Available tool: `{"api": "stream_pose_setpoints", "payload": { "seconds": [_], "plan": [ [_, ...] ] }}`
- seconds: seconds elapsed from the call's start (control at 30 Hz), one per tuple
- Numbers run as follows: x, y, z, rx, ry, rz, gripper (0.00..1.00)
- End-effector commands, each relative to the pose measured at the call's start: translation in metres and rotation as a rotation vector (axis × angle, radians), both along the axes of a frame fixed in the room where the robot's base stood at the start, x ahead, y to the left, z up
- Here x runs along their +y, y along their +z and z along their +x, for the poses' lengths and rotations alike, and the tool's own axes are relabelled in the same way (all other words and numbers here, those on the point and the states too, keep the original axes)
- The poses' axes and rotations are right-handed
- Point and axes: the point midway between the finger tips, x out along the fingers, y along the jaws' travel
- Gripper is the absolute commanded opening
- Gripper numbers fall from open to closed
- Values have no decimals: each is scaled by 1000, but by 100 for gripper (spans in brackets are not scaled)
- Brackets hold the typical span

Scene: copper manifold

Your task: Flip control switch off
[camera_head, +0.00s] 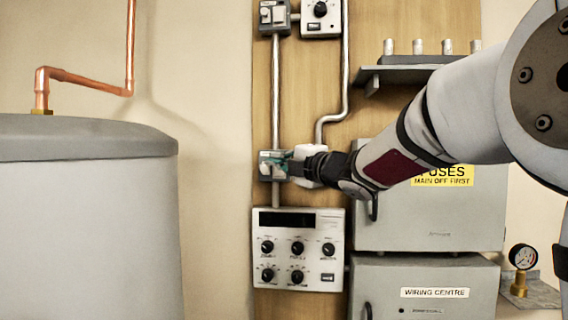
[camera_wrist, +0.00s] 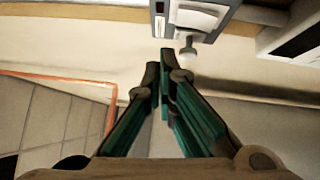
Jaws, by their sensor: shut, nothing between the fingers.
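A grey switch box (camera_head: 265,171) with light rocker-like parts sits on the wooden board, between a conduit above it and a control panel below. My gripper (camera_head: 284,164) is at its right side and covers part of its face, so its switch position cannot be read. In the wrist view the switch box (camera_wrist: 202,16) is at the top, with a small light knob or lever (camera_wrist: 188,46) at its lower edge. My gripper (camera_wrist: 160,62) is shut and empty, its dark tips just below the box. I cannot tell whether they touch it.
A similar switch box (camera_head: 272,15) and a dial unit (camera_head: 321,17) are higher on the board. A knobbed control panel (camera_head: 298,250) is below. Fuse box (camera_head: 430,215), wiring centre (camera_head: 424,290) and shelf (camera_head: 410,74) stand right. A grey tank (camera_head: 80,220) stands left.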

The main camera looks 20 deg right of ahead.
Motion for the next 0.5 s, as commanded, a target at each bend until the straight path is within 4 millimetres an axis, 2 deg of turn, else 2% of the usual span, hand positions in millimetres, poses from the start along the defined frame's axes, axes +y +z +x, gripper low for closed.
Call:
{"api": "stream_pose_setpoints", "payload": {
  "seconds": [0.03, 0.27, 0.5],
  "plan": [
    [3, 0, 0, 0, 2, 0, 0],
    [-11, 3, -30, -1, -2, 0, 0],
    [-26, 7, -66, -2, -1, -1, 0]
  ]
}}
